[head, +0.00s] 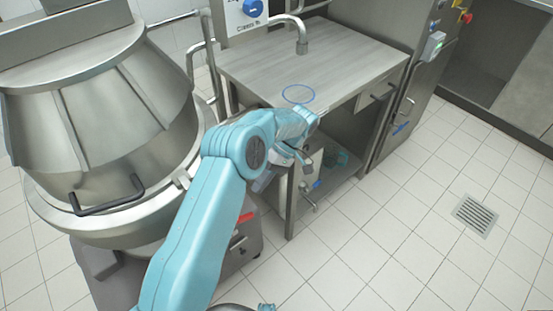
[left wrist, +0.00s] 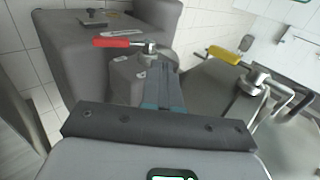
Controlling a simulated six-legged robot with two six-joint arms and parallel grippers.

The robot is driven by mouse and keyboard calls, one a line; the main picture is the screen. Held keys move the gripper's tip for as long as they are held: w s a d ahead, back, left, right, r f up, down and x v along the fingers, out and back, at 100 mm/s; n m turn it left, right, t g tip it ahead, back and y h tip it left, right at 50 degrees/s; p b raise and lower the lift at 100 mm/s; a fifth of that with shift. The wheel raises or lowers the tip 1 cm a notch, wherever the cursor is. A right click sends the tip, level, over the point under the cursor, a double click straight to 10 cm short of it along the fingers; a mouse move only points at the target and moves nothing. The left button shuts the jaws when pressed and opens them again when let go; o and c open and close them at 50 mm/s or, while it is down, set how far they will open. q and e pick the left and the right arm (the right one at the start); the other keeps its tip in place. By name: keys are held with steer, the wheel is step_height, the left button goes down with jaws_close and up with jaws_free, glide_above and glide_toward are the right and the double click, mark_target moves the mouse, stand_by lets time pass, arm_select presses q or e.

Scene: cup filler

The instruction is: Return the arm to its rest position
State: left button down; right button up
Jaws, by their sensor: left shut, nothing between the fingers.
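My left arm, light blue, reaches up from the bottom of the head view and bends at its elbow towards the steel table. My left gripper (head: 306,162) hangs by the table's front left side, below the tabletop, and is partly hidden by my own arm. In the left wrist view its blue-grey fingers (left wrist: 165,92) are together with nothing between them. They point at a grey machine body (left wrist: 75,50) with a red-handled valve (left wrist: 112,42).
A large steel kettle (head: 125,105) stands close on the left. The steel table (head: 345,55) has a blue ring mark (head: 298,93) and a tap (head: 301,40) above it. A yellow handle (left wrist: 224,55) shows in the left wrist view. The tiled floor (head: 400,220) at right is clear.

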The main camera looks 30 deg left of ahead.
arm_select(q)
steer(key=s+d+f+m+t+h+p, duration=0.2)
steer(key=s+d+f+m+p, duration=0.15)
steer(key=d, duration=0.35)
steer(key=s+d+f+m+t+h+p, duration=0.2)
steer(key=s+d+f+m+h+p, duration=0.1)
steer(key=d+f+m, duration=0.25)
steer(key=s+d+r+m+t+p, duration=0.2)
steer(key=s+d, duration=0.1)
steer(key=s, duration=0.2)
steer(key=s+d+r+m+t+h+p, duration=0.1)
steer(key=s+d+r+t+p, duration=0.2)
steer(key=s, duration=0.3)
steer(key=shift+s+d+m+h, duration=0.15)
steer(key=shift+d+m+h, duration=0.2)
steer(key=shift+d, duration=0.3)
